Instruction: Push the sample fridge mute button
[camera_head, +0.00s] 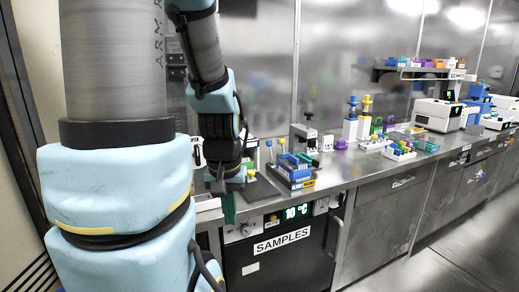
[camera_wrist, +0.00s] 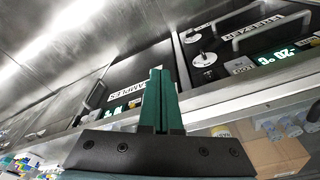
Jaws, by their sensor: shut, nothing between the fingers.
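The sample fridge (camera_head: 285,262) is the black unit under the counter in the head view, with a white SAMPLES label and a green 10 °C display (camera_head: 297,211). Left of the display is a small control with a yellow label (camera_head: 272,221), which looks like the mute button but is too small to read surely. My gripper (camera_head: 229,207) hangs at the counter's front edge, left of that control. In the wrist view its green fingers (camera_wrist: 158,78) are shut together and empty. The sample fridge front (camera_wrist: 135,82) shows tilted behind them, its controls partly hidden by the fingers.
The steel counter (camera_head: 345,172) carries a blue rack (camera_head: 292,172), a small instrument and several coloured items. The wrist view shows a freezer panel (camera_wrist: 240,50) with a green display, and a cardboard box (camera_wrist: 275,155). The aisle floor (camera_head: 455,245) at right is clear.

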